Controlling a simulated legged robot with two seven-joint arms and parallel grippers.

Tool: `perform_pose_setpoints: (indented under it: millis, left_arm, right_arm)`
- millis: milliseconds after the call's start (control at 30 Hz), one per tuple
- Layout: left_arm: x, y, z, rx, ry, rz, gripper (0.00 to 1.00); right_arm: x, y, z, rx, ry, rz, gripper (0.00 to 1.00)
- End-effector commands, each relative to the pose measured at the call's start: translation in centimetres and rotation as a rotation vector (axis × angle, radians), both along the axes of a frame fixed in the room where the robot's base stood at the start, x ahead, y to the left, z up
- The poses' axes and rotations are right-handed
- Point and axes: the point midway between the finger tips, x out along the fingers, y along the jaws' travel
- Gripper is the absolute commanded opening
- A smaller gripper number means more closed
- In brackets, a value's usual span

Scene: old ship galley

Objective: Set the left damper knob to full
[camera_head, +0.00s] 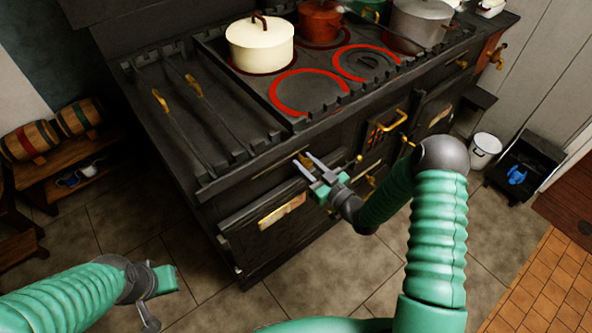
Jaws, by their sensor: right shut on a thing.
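The black stove (262,180) fills the middle of the view. A small brass knob (303,159), the left one of those on its front rail, sits between the fingertips of my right gripper (308,164). The gripper is shut on this knob and hides part of it, so its setting cannot be read. Another brass knob (358,159) sits farther right on the front. My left gripper (153,297) is low at the left, above the floor and away from the stove.
A cream pot (260,48), a red-brown pot (319,24) and a grey pot (421,22) stand on the stovetop. A brass door handle (392,124) sticks out right of my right gripper. Barrels (31,140) rest on a wooden rack at left. A white bucket (484,150) stands at right.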

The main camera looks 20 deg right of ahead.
Motion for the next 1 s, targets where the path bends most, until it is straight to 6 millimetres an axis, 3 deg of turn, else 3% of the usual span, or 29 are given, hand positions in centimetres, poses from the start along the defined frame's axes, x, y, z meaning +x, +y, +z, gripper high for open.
perform_pose_setpoints:
  millis: [267,300,433,767,867,1000]
  left_arm:
    - [0.0,0.0,0.0,0.000,0.000,0.000,0.00]
    - [0.0,0.0,0.0,0.000,0.000,0.000,0.00]
    - [0.0,0.0,0.0,0.000,0.000,0.000,0.00]
    - [0.0,0.0,0.0,0.000,0.000,0.000,0.00]
    - [0.0,0.0,0.2,0.000,0.000,0.000,0.00]
    - [0.0,0.0,0.5,0.000,0.000,0.000,0.00]
  right_arm:
    - [0.2,-0.8,0.0,-0.004,0.001,-0.014,0.00]
    - [0.2,-0.8,0.0,-0.004,0.001,-0.014,0.37]
    - [0.2,-0.6,0.0,-0.004,0.000,-0.012,0.54]
    - [-0.1,-0.5,0.0,-0.004,0.001,-0.008,0.54]
    - [-1.2,-1.0,0.0,-0.003,0.003,-0.008,0.54]
    - [-4.5,-2.3,0.0,-0.003,0.004,-0.011,0.54]
